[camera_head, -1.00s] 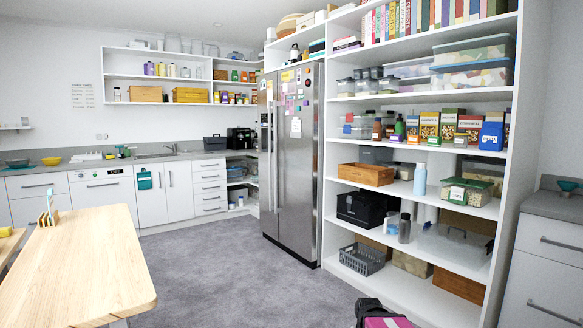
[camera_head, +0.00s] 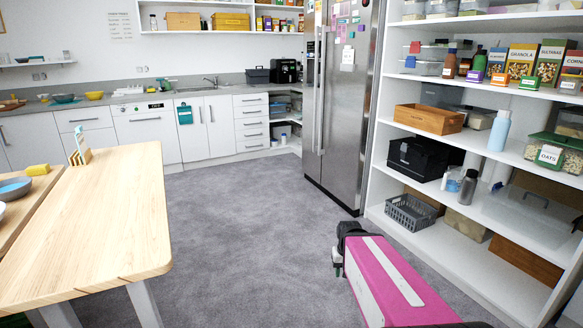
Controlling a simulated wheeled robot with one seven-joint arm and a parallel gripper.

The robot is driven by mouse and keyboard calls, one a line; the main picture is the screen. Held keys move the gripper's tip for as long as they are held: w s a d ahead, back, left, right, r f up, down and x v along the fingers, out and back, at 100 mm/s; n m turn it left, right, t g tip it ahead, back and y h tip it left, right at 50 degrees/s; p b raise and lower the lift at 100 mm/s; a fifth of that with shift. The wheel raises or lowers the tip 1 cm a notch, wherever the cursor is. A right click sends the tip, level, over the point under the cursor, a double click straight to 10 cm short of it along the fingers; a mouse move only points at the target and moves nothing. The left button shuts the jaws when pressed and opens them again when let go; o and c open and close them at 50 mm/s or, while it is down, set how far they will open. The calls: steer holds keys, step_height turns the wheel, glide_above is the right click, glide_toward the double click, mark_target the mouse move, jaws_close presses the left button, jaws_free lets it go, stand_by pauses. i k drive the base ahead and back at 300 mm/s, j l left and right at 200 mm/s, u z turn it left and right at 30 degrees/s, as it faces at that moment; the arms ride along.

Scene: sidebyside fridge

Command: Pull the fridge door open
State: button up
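The steel side-by-side fridge (camera_head: 350,110) stands right of centre, between the corner cabinets and the tall shelf. Its doors look shut. Two long vertical handles (camera_head: 320,95) run side by side near the seam. The right door (camera_head: 343,140) carries several notes and magnets high up. The fridge top is out of frame. My pink and black arm rises from the bottom right. Its dark front end, which appears to be my gripper (camera_head: 343,243), is low over the floor, in front of the fridge and apart from it. Its fingers cannot be made out clearly.
A wooden table (camera_head: 100,215) fills the lower left. Tall white shelves (camera_head: 455,165) with boxes and bottles stand right of the fridge. White base cabinets (camera_head: 150,138) line the back wall. The grey carpet (camera_head: 240,220) between table and fridge is clear.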

mark_target(349, 87)
steer(key=i+u, duration=0.15)
steer(key=i, duration=1.75)
